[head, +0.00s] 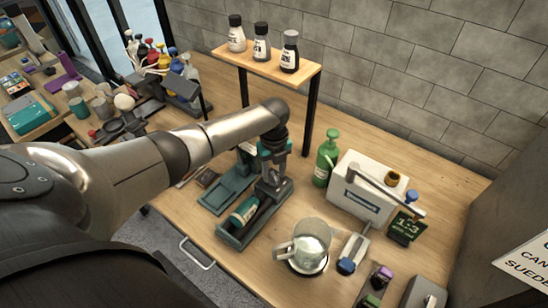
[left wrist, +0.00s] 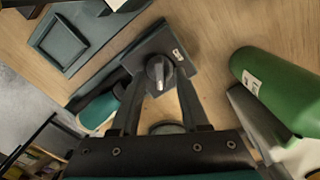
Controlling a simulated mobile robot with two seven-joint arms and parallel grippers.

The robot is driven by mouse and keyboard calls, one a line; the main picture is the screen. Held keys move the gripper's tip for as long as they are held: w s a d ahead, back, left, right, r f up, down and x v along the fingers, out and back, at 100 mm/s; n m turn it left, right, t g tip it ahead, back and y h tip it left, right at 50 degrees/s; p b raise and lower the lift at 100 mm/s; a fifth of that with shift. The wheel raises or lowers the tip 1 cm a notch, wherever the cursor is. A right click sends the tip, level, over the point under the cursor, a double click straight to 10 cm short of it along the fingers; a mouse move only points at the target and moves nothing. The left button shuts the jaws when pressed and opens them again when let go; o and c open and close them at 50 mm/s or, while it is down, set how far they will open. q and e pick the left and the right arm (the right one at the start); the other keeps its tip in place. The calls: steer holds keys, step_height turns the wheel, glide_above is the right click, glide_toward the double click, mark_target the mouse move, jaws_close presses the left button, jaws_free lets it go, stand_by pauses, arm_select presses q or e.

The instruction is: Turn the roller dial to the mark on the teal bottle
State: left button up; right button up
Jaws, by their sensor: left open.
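The roller unit (head: 232,240) is a dark grey cradle on the bench, with the teal bottle (head: 243,212) lying in it. The bottle also shows at the left of the left wrist view (left wrist: 97,113), partly behind a finger. The roller dial (left wrist: 158,70) is a dark round knob with a light pointer line, on a grey end plate with a small white label (left wrist: 178,54). My left gripper (head: 272,182) is over the unit's far end. In the left wrist view its open fingers (left wrist: 159,88) straddle the dial's near side, apart from each other. I cannot tell whether they touch the dial. My right gripper is not in view.
A green pump bottle (head: 326,158) and a white box machine (head: 362,188) stand right of the roller. A clear jug (head: 309,248) stands in front. An empty grey-green tray (head: 228,190) lies left of the roller. A raised shelf (head: 265,66) holds three bottles behind.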

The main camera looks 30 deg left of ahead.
mark_target(274, 176)
arm_select(q)
step_height(274, 176, up, 15)
steer(key=p, duration=0.1)
steer(key=shift+f, duration=0.15)
stand_by(0.6)
